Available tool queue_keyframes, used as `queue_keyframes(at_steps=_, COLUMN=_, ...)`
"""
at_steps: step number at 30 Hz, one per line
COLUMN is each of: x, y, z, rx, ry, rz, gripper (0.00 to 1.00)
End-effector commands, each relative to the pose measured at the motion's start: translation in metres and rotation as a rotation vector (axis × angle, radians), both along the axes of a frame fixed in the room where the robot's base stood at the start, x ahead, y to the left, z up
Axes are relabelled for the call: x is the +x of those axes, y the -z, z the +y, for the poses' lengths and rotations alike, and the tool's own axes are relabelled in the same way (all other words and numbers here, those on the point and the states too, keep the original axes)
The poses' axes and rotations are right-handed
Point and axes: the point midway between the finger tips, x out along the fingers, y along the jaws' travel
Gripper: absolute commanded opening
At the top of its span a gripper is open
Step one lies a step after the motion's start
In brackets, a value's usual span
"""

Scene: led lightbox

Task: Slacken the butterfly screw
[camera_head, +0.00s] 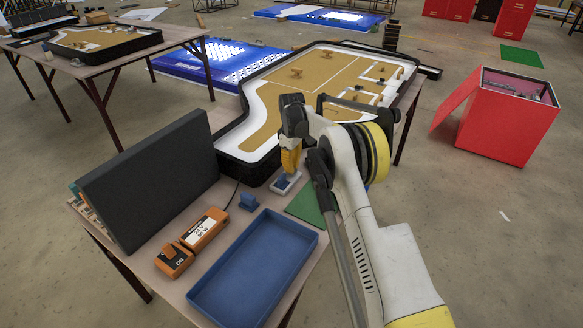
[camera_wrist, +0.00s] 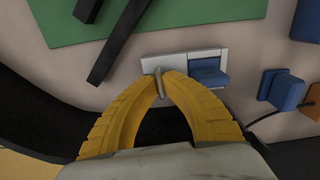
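My gripper (camera_wrist: 162,82) has yellow ribbed fingers, and its fingertips are close together in the wrist view. A small grey upright piece between them looks like the butterfly screw (camera_wrist: 160,88); the tips appear to touch it on both sides. It stands at the white-and-grey end of a small fixture (camera_wrist: 205,55) with a blue block (camera_wrist: 209,72) at its other end. In the head view my gripper (camera_head: 289,165) points down at this fixture (camera_head: 285,184) on the table, and the screw is too small or hidden to make out there.
A separate blue block (camera_head: 248,202) and an orange power unit (camera_head: 202,229) sit left of the fixture. A blue tray (camera_head: 198,299) lies in front, a dark panel (camera_head: 150,180) stands at left. A green mat (camera_head: 305,205) lies nearby, and a black-rimmed board (camera_head: 237,144) lies behind.

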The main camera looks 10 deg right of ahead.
Motion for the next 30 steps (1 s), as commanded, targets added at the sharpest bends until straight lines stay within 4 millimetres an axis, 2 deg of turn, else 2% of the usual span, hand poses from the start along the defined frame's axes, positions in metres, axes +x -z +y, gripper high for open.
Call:
queue_keyframes(at_steps=5, x=-0.0002, y=0.0009, z=-0.0001, rx=0.001, ry=-0.207, rz=0.001, gripper=0.00)
queue_keyframes(at_steps=14, x=-0.0003, y=0.0006, z=0.0000, rx=0.000, ry=-0.251, rz=0.001, gripper=0.00)
queue_keyframes(at_steps=22, x=-0.0003, y=0.0009, z=-0.0001, rx=0.000, ry=-0.526, rz=0.001, gripper=0.00)
queue_keyframes(at_steps=30, x=-0.0003, y=0.0007, z=-0.0001, rx=0.000, ry=-0.551, rz=0.001, gripper=0.00)
